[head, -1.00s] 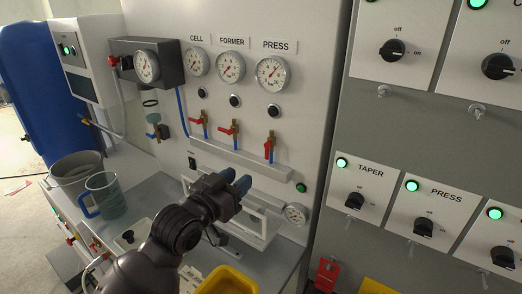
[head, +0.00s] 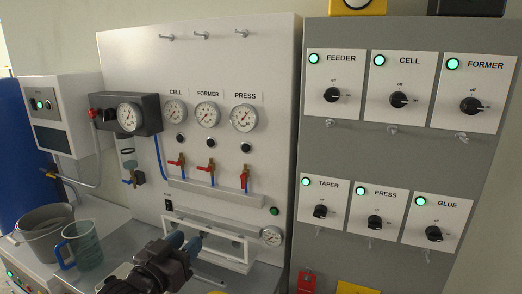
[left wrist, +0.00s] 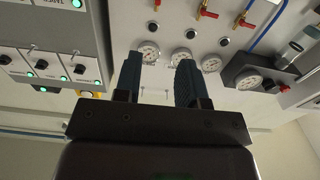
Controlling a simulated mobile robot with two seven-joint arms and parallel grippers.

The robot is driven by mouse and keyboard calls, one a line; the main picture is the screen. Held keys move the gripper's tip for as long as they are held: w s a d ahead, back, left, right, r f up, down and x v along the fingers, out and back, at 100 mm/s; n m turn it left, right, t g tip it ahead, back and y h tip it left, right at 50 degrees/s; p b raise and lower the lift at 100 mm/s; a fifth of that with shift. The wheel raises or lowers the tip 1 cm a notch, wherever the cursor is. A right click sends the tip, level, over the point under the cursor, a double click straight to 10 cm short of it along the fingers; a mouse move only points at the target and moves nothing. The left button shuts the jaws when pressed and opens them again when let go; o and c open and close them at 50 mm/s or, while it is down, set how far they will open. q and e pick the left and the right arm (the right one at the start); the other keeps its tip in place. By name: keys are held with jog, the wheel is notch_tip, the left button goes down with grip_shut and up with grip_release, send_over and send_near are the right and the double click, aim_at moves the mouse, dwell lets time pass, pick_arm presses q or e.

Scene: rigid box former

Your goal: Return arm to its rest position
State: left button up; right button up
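My left gripper (head: 184,241) is at the bottom of the head view, in front of the lower part of the white panel (head: 270,60). In the left wrist view its two blue fingers (left wrist: 160,75) stand apart with nothing between them, so it is open and empty. It is apart from the gauges and valves. My right gripper is in neither view.
The white panel carries gauges (head: 243,118) and red-handled valves (head: 211,168). A grey cabinet (head: 270,292) with switches, such as FEEDER (head: 333,95), stands at the right. A grey bucket (head: 40,232) and a blue-handled jug (head: 84,246) stand at the lower left.

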pick_arm(q)
jog(key=s+a+f+n+g+y, duration=0.1)
jog(key=s+a+f+y, duration=0.2)
jog(key=f, duration=0.6)
jog(key=s+a+f+y, duration=0.25)
jog(key=a+f, duration=0.25)
jog(key=f, duration=0.4)
jog(key=s+a+f+n+g, duration=0.1)
jog(key=s+a+f+g, duration=0.1)
jog(key=s+f, duration=0.5)
jog(key=s+a+f+n+g+y+b, duration=0.1)
jog(key=s+a+f+g, duration=0.1)
jog(key=s+f, duration=0.6)
jog(key=shift+s, duration=1)
